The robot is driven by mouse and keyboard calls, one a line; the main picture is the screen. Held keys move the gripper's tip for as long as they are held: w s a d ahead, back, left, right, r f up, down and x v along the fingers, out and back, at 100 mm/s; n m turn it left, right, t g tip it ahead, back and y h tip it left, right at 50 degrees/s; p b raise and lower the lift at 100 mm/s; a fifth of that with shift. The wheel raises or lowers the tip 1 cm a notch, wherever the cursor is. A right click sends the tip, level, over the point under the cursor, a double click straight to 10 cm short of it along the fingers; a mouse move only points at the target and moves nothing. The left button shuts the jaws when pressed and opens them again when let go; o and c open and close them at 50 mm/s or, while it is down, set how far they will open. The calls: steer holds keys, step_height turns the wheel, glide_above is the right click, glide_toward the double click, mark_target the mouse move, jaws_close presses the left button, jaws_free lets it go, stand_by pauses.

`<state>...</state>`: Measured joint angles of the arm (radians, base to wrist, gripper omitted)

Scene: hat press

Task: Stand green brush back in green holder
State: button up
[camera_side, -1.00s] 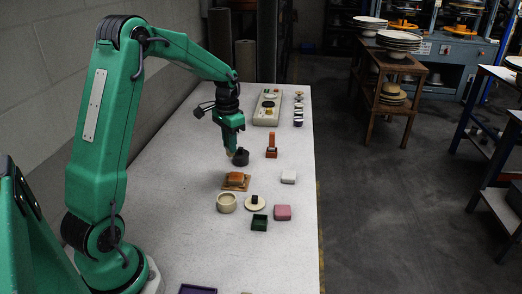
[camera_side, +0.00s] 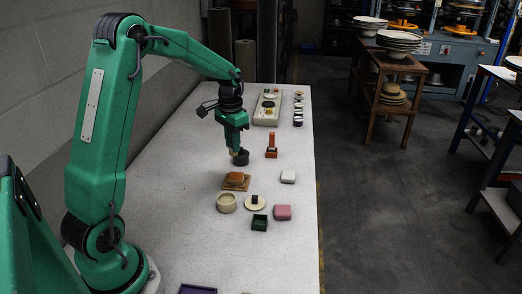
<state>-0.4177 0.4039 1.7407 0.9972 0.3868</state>
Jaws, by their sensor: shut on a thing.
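My gripper (camera_side: 235,147) points down above the far middle of the table, just over the left rim of a dark round cup (camera_side: 241,158). It is shut on a small piece with a pale tan end (camera_side: 235,152), which I take to be the green brush; its green part does not stand out from my green gripper. I cannot tell whether the tan end is inside the cup or in front of it. A dark green square open box (camera_side: 259,223) stands nearer on the table. Which of these is the green holder is not clear.
An orange upright piece (camera_side: 271,146) stands right of the cup. A control panel (camera_side: 267,107) lies behind.

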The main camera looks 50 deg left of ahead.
steer(key=s+d+n, duration=0.3)
steer(key=d, duration=0.7)
steer(key=s+d+n, duration=0.2)
steer(key=s+d, duration=0.2)
steer(key=d, duration=0.5)
steer(key=s+d+n, duration=0.3)
steer(key=s+d, duration=0.1)
steer(key=d, duration=0.6)
steer(key=shift+s+d+r+n, duration=0.2)
steer(key=shift+d+r+n, duration=0.1)
steer(key=shift+r, duration=0.15)
glide_toward(260, 222)
steer(key=shift+s+d+f, duration=0.25)
steer(key=shift+s+f, duration=0.05)
steer(key=shift+f, duration=2)
steer(key=shift+f, duration=0.15)
steer(key=o, duration=0.9)
